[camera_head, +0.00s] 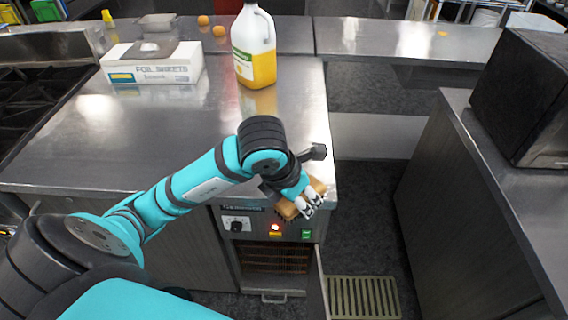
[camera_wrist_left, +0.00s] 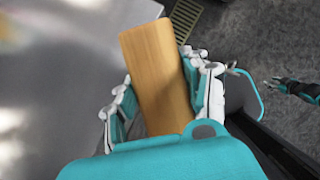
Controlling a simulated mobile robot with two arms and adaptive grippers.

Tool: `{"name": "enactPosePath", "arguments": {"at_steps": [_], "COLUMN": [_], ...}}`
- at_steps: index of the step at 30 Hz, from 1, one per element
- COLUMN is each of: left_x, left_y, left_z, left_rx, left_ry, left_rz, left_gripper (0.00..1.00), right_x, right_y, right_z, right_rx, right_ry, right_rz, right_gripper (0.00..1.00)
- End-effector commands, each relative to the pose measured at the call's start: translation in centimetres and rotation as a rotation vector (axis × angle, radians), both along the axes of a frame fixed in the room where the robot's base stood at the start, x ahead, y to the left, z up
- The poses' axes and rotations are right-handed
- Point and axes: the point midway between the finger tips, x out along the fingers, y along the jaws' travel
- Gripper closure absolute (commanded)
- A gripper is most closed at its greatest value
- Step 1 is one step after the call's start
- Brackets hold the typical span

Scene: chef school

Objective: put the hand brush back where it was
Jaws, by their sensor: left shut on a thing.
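The hand brush (camera_head: 291,209) has a light wooden back with dark bristles below. My left gripper (camera_head: 312,204) is shut on it at the front right corner of the steel counter (camera_head: 255,120). In the left wrist view the brush's wooden back (camera_wrist_left: 155,70) lies between the two fingers of my left gripper (camera_wrist_left: 163,100), with its far end sticking out past them. I cannot tell whether the brush touches the counter. My right gripper (camera_wrist_left: 285,86) shows small at the right of the left wrist view, over the floor; its jaws are unclear. It is not in the head view.
A foil sheets box (camera_head: 150,72) and a jug with yellow liquid (camera_head: 254,55) stand at the counter's back. An open oven door (camera_head: 317,285) juts out below the counter. A floor grate (camera_head: 362,297) lies right of it. A black appliance (camera_head: 525,95) stands on the right counter.

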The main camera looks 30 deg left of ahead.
Motion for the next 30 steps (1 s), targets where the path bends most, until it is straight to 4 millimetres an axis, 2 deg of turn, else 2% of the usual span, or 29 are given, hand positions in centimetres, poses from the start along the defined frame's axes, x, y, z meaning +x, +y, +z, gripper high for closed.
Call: {"name": "enactPosePath", "arguments": {"at_steps": [5,18,21,26,30], "left_x": [2.0,9.9,10.9,11.2,11.1], "left_y": [2.5,10.2,11.0,11.4,11.3], "left_z": [0.1,-0.9,-1.1,-1.6,-3.3], "left_rx": [-0.004,-0.007,-0.007,-0.007,-0.009], "left_ry": [0.01,0.007,0.005,0.006,0.009], "left_rz": [0.028,0.022,0.019,0.017,0.018], "left_gripper": [0.83,0.83,0.83,0.83,0.83], "right_x": [-0.1,-0.1,-0.1,-0.1,-0.1], "right_y": [0.2,0.2,0.2,0.2,0.2], "right_z": [0.9,3.9,4.1,4.4,5.2], "right_rx": [0.002,0.002,0.002,0.002,0.002], "right_ry": [0.001,0.001,0.001,0.001,0.001], "right_rz": [-0.001,-0.001,-0.001,-0.001,-0.001], "right_gripper": [0.66,0.66,0.66,0.66,0.66]}}
